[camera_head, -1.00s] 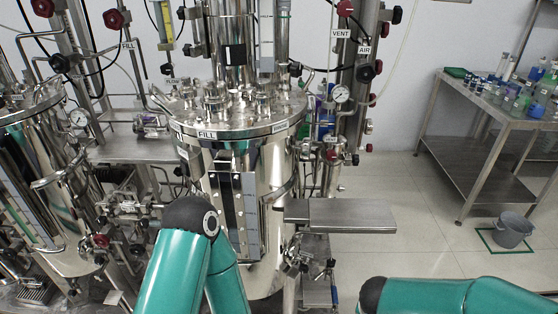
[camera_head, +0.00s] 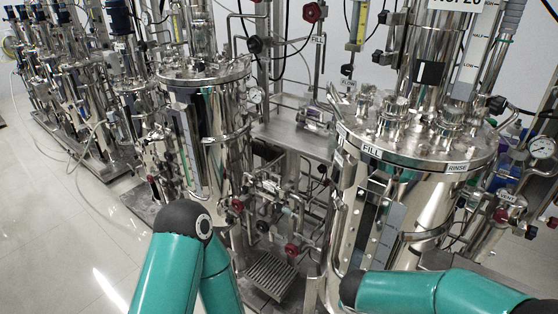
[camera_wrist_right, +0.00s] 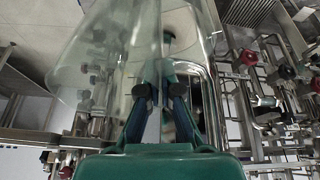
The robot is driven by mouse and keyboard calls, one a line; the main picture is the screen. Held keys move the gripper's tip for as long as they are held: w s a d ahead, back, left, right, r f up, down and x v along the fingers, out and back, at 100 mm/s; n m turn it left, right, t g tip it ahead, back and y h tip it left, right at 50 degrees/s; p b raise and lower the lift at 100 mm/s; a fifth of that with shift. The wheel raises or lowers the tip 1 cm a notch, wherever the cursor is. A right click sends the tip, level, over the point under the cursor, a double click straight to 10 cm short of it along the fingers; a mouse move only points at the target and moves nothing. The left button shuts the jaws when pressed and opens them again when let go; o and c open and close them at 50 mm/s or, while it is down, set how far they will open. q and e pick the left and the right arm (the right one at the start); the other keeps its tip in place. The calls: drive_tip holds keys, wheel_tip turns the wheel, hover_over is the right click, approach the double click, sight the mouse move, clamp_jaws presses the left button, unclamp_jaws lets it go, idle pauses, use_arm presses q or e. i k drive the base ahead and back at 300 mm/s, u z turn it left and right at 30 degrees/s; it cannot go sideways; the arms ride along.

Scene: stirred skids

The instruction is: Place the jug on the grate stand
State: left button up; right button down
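A clear, see-through jug (camera_wrist_right: 108,65) fills the upper left and middle of the right wrist view. My right gripper (camera_wrist_right: 160,92) has its two dark fingers closed in around what looks like the jug's handle, close against its wall. The exact contact is hard to see through the clear material. The grate stand (camera_head: 270,274) shows low in the middle of the head view, a dark slatted plate at the foot of the left vessel's piping. The jug and both grippers are outside the head view, where only my teal arm links show.
A large steel vessel (camera_head: 412,150) marked FILL and RINSE stands right of the grate. Another steel vessel (camera_head: 205,120) stands left of it. Pipes and red-knobbed valves (camera_head: 292,249) crowd behind and above the grate. Open pale floor (camera_head: 85,230) lies at left.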

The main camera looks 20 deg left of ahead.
sight(270, 273)
drive_tip(key=z, duration=0.2)
drive_tip(key=i, duration=0.2)
drive_tip(key=u, duration=1.35)
